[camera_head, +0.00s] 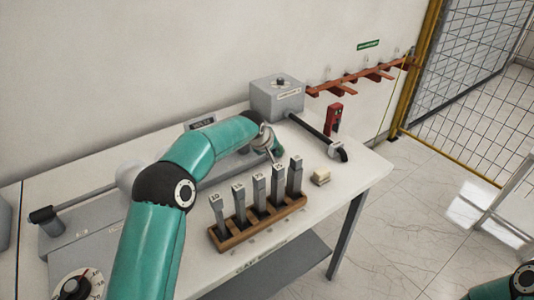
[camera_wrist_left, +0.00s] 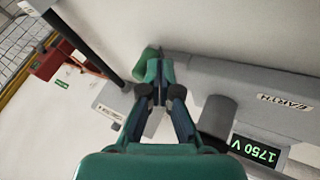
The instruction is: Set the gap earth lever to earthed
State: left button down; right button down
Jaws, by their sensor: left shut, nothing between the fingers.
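My left gripper (camera_head: 270,147) reaches over the bench beyond the row of tagged handles. In the left wrist view its fingers (camera_wrist_left: 160,75) are closed together with nothing between them. A grey panel (camera_wrist_left: 240,82) beside them carries a label that seems to read EARTH (camera_wrist_left: 285,103). A dark grey cylinder (camera_wrist_left: 215,115) stands by that panel; I cannot tell whether it belongs to the gap earth lever. In the head view my forearm hides part of this area. A black-handled bar (camera_head: 320,137) runs from a grey box (camera_head: 278,100), apart from the fingers. My right gripper is out of view.
A wooden rack (camera_head: 258,222) holds several tagged grey handles. A display (camera_wrist_left: 255,150) reads 1750 V. A white sphere (camera_head: 129,177) stands left. A mesh fence (camera_head: 475,70) is at the right.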

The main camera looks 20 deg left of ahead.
pick_arm(q)
jog(key=shift+s+r, duration=0.1)
jog(key=shift+r, duration=0.55)
notch_tip(320, 180, up, 9)
jog(key=shift+f, duration=0.1)
